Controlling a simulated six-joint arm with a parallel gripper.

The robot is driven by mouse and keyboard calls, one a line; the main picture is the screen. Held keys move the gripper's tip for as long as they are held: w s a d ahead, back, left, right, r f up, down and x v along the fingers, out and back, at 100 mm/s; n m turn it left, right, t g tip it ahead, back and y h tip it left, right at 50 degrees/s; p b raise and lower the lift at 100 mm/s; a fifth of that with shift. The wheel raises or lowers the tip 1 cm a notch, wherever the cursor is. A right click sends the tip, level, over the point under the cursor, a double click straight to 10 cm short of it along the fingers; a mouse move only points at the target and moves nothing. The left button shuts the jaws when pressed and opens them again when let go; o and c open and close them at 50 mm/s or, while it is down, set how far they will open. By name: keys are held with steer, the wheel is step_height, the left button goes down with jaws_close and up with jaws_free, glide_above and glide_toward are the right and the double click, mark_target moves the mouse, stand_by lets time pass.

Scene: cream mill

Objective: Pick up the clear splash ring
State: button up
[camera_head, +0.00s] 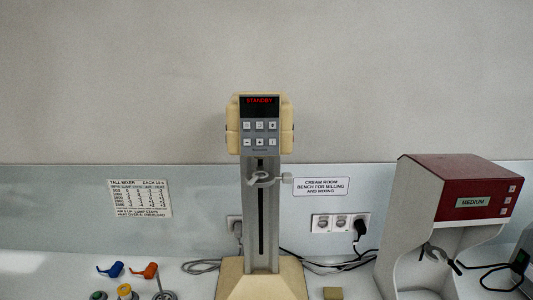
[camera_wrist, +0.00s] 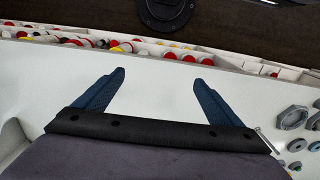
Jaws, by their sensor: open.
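I cannot make out the clear splash ring in either view. My gripper (camera_wrist: 158,77) shows in the wrist view with its two blue fingers spread wide apart. Nothing is between the fingers except bare white surface below them. My gripper does not show in the head view.
The tall mixer (camera_head: 262,210) reads STANDBY. A red-topped machine (camera_head: 458,185) marked MEDIUM stands right. Blue (camera_head: 111,269) and orange (camera_head: 145,271) items lie front left; a small tan block (camera_head: 333,293) lies front. Red-and-white pieces (camera_wrist: 185,56) fill a tray; grey pieces (camera_wrist: 292,117) lie right.

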steer(key=c, duration=0.5)
